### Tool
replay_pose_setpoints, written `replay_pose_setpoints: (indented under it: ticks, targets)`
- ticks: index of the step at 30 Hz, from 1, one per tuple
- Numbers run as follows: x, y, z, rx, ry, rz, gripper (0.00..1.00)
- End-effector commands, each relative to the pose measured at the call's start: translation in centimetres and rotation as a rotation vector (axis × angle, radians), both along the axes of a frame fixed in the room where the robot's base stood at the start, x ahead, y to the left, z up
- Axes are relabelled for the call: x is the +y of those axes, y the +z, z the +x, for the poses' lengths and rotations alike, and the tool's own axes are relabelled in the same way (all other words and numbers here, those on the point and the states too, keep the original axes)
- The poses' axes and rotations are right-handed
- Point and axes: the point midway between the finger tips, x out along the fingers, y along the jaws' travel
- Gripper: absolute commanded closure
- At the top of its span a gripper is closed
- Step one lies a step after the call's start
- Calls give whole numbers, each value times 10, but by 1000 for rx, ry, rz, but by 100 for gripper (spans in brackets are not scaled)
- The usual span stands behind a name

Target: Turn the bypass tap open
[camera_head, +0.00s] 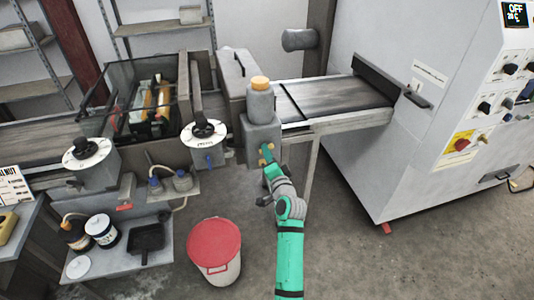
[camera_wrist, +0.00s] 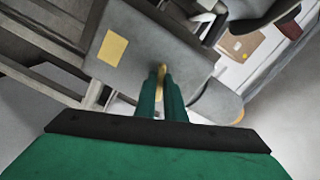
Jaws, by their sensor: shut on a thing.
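The bypass tap shows as a small brass handle (camera_head: 266,148) on the lower front of a grey box below the orange-capped bottle. In the wrist view the brass handle (camera_wrist: 162,70) stands between my two green fingers. My gripper (camera_head: 269,164) reaches up to it from below, and in the wrist view my gripper (camera_wrist: 161,84) is shut on the handle. The fingers hide part of the handle, so I cannot tell how far it is turned. The grey box (camera_head: 262,133) carries a yellow label (camera_wrist: 112,47), seen in the wrist view.
A conveyor belt (camera_head: 335,95) runs right to a big grey-white machine (camera_head: 390,130). Two black knobs with white dials (camera_head: 204,131) stand left of the box. A red-lidded bucket (camera_head: 215,245) stands on the floor left of my arm. The floor to the right is clear.

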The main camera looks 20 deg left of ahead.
Motion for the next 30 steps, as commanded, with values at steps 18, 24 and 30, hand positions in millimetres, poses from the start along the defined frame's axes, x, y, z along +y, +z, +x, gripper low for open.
replay_pose_setpoints:
  ticks: [18,24,30]
  targets:
    - [-10,3,4,-331,-17,-486,100]
    - [-9,4,4,-437,-17,-640,100]
    - [-11,5,5,-529,-19,-777,100]
